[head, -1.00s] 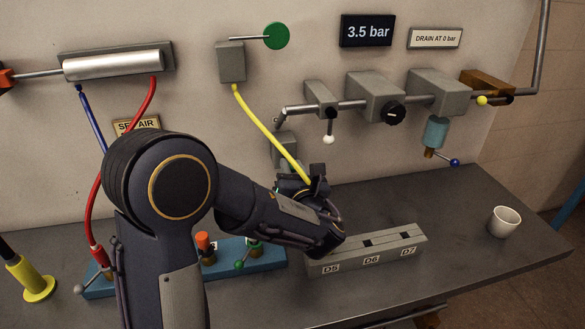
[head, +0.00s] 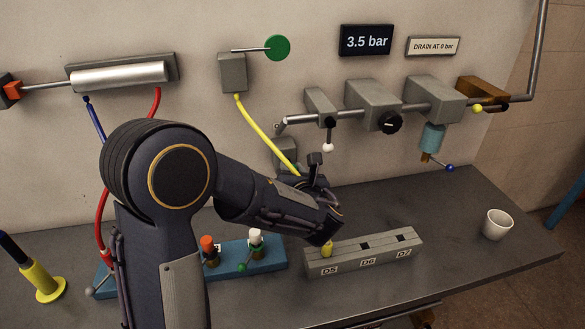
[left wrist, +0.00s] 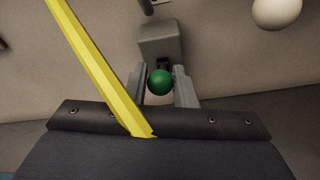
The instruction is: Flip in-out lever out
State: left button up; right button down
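A green ball knob (left wrist: 159,83) sits in front of a small grey wall box in the left wrist view. It appears to be the lever's knob; no in-out label is readable. My left gripper (left wrist: 158,72) has one finger on each side of the knob. The gaps are too narrow to tell whether the fingers touch it. My right gripper is not in view.
A yellow hose (head: 262,131) runs down beside my left wrist and crosses the wrist view (left wrist: 95,62). A white-ball lever (head: 328,147) hangs close to the right. Below are a grey D5–D7 rack (head: 364,253) and a blue block (head: 230,263). A white cup (head: 497,225) stands right.

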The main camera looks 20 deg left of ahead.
pick_arm(q)
jog(key=o, duration=0.3)
jog(key=b+v, duration=0.1)
jog(key=v, duration=0.7)
dwell(0.4)
